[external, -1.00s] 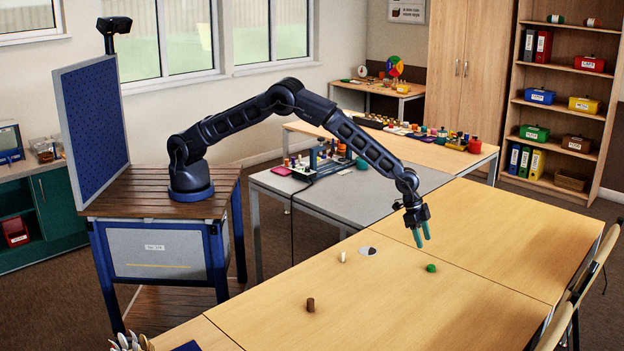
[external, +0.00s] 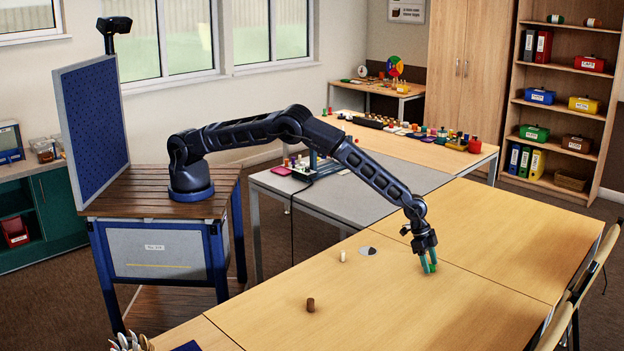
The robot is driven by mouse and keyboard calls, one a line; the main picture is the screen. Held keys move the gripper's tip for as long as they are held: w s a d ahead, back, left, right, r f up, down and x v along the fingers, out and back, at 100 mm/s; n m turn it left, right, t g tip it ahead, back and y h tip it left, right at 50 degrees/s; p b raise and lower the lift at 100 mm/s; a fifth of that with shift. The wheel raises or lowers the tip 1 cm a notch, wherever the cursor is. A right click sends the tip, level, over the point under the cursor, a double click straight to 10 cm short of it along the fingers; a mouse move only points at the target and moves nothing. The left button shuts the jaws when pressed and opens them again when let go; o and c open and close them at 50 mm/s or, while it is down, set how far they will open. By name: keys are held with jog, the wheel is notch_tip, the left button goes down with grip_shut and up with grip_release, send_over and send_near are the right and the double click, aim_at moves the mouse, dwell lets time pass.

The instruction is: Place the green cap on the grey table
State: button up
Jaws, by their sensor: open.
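The green cap (external: 432,268) lies on the wooden table (external: 480,310) in the front of the external view. My gripper (external: 428,267) has its teal fingers down at the cap, one on each side as far as I can see. The fingers are open and partly hide the cap. The grey table (external: 345,195) stands behind and to the left of my gripper, up against the wooden table.
A white piece (external: 343,256) and a brown piece (external: 310,305) stand on the wooden table, left of my gripper. A round grey-and-white disc (external: 367,250) is set near its edge. A rack with small items (external: 322,160) stands on the grey table, whose right part is clear.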

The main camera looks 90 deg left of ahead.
jog(key=shift+c, duration=0.2)
jog(key=c, duration=1)
grip_shut()
notch_tip(320, 180, up, 20)
